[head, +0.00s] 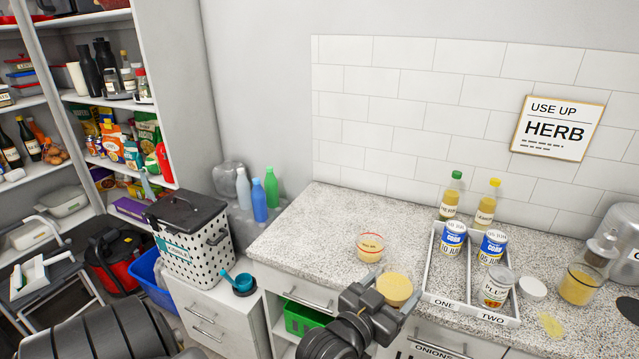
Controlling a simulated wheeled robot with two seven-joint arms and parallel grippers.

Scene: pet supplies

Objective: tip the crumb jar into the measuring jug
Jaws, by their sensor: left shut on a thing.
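My left gripper (392,298) comes up from the bottom centre, shut on a round jar (395,287) with a tan, crumb-like top. This seems to be the crumb jar. It is at the counter's front edge and looks roughly upright; the gripper hides its lower part. Just behind it, a clear vessel with a red ring and red marking (371,247) stands upright on the counter, apparently the measuring jug. Pale tan stuff shows in it, how much I cannot tell. My right gripper is not in view.
A white two-lane tray (428,290) marked ONE and TWO holds several tins and bottles. Right of it are a white lid (532,288), a clear container of yellow stuff (579,287) and a yellow patch (550,325). The counter's left part (310,225) is clear.

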